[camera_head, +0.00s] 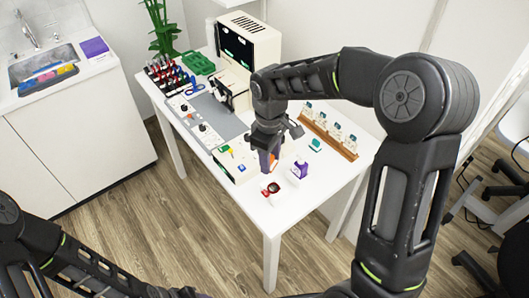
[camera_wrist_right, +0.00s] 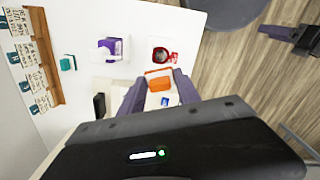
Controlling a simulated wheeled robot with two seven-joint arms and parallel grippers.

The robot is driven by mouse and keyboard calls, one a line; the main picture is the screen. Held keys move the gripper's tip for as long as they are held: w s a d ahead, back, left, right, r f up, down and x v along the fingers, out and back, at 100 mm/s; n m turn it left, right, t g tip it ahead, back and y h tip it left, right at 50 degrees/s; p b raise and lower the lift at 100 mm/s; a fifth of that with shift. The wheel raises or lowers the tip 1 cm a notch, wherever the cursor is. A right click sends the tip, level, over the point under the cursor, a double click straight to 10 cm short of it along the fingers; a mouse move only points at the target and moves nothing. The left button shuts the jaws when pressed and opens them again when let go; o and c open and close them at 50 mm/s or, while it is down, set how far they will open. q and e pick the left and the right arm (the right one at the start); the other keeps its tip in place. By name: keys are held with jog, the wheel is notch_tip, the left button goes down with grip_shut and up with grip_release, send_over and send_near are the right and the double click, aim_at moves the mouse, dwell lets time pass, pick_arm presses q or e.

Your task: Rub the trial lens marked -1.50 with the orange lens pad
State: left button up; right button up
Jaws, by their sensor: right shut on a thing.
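My right gripper (camera_head: 268,152) is over the near part of the white table and shut on the orange lens pad (camera_head: 272,161). In the right wrist view the pad (camera_wrist_right: 158,79) sits between the two fingertips. A small red-rimmed round lens (camera_head: 270,188) lies on the table just in front of the pad; it also shows in the right wrist view (camera_wrist_right: 160,55), with a small gap to the pad. I cannot read a marking on it. My left arm is at the lower left of the head view; its gripper (camera_wrist_right: 277,33) seems to show in the right wrist view, jaws unclear.
A purple holder (camera_head: 300,170) and a teal block (camera_head: 315,145) stand right of the gripper. A wooden rack (camera_head: 345,152) with cards lines the right edge. A cream box (camera_head: 238,160) is left of the gripper. The table's near corner is bare.

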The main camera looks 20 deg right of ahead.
jog(key=n, duration=0.1)
jog(key=s+n, duration=0.1)
jog(key=n+p, duration=0.1)
jog(key=shift+s+d+r+n, duration=0.1)
jog(key=shift+s+d+n, duration=0.15)
jog(key=shift+d+n, duration=0.1)
jog(key=n, duration=0.3)
jog(key=s+n, duration=0.1)
jog(key=n, duration=0.2)
jog(key=s+f+n+p, duration=0.1)
jog(key=n, duration=0.3)
jog(key=shift+s+d, duration=0.2)
jog(key=shift+d, duration=0.15)
